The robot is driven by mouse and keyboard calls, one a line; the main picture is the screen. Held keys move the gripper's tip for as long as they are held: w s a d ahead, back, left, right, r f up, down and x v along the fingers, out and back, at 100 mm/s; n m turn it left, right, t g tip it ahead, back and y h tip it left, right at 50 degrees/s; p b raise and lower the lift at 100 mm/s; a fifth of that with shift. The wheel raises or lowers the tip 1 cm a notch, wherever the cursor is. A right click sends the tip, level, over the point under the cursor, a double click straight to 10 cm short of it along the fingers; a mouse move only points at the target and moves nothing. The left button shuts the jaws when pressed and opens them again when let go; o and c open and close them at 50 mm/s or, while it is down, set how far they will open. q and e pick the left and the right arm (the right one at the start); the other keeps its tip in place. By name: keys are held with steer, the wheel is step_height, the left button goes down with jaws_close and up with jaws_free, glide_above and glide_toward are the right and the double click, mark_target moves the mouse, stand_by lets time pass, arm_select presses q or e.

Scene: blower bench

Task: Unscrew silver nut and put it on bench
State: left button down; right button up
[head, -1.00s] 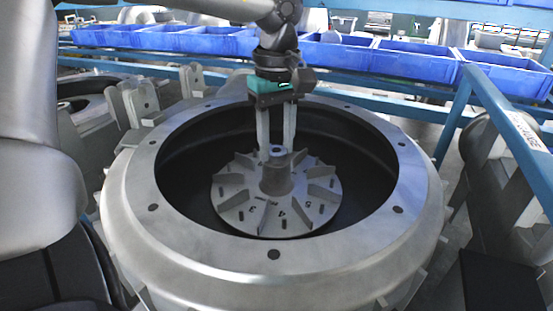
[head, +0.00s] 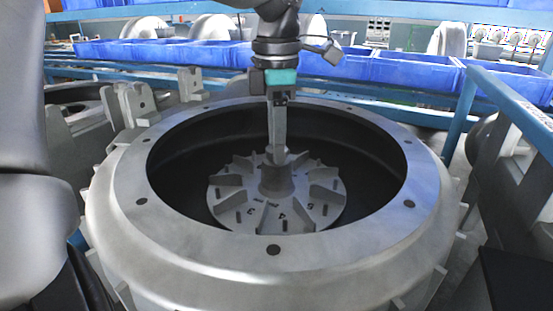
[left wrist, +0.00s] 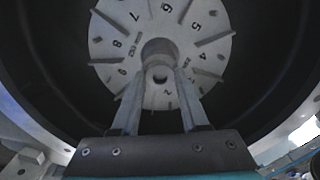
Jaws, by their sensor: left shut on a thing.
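A silver impeller (head: 240,215) with upright vanes and numbers lies inside the round metal housing (head: 180,245), with a raised hub (head: 277,182) at its middle. The silver nut (left wrist: 160,74) sits at the top of the hub in the left wrist view, small and partly hidden by the fingers. My left gripper (head: 277,154) points straight down over the hub, its fingers seen edge-on in the head view. In the left wrist view its two fingertips (left wrist: 160,73) stand on either side of the nut, shut on it. My right gripper is not in view.
The housing's wide rim with bolt holes surrounds the deep dark cavity. Blue bins (head: 405,72) line a rack behind. A blue frame rail (head: 510,100) runs along the right. Other grey castings (head: 135,103) stand at the left.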

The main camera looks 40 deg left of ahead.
arm_select(q)
steer(key=n+b, duration=0.1)
steer(key=n, duration=0.5)
steer(key=shift+n, duration=0.3)
steer(key=c, duration=0.7)
jaws_free()
